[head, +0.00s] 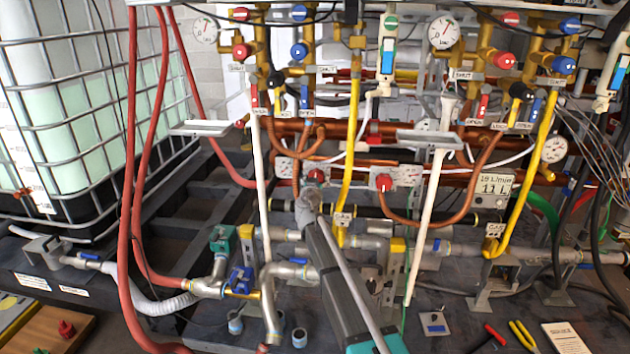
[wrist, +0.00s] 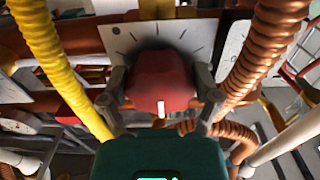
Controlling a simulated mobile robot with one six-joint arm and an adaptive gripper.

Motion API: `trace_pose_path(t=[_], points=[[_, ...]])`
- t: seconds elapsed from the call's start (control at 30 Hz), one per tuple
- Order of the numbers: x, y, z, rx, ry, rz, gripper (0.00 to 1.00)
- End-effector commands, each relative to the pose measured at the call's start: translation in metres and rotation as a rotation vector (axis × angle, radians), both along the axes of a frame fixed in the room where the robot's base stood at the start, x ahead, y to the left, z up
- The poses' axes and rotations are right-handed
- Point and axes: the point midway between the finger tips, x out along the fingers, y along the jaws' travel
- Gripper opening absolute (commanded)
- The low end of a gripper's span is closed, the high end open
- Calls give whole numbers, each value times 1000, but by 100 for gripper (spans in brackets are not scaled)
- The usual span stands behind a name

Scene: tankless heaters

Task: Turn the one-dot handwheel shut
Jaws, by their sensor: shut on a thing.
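A red handwheel (head: 316,177) sits on a pale plate at the middle of the pipework in the head view. In the wrist view the same red handwheel (wrist: 162,85) has a white bar mark on its rim. A pale dial plate (wrist: 143,38) with dark tick marks lies behind it. My gripper (head: 309,194) is at this handwheel, with its fingers (wrist: 162,98) on either side of it and shut on it. A second red handwheel (head: 383,182) is to the right, apart from my gripper.
A yellow hose (wrist: 62,70) and a copper corrugated pipe (wrist: 258,55) flank the gripper closely in the wrist view. A yellow hose (head: 351,130) passes between the two handwheels. Grey shelves (head: 430,138) jut out above.

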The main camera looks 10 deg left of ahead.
Motion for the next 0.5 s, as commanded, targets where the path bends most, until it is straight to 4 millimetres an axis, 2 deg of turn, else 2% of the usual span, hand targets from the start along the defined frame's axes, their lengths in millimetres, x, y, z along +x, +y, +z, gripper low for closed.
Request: trace_pose_path(t=[0.03,0.07,0.17,0.5], points=[[-2,-1,-1,3,1,-1,33],[-2,-1,-1,3,1,-1,82],[-2,-1,-1,2,1,-1,100],[-1,0,0,0,0,0,100]])
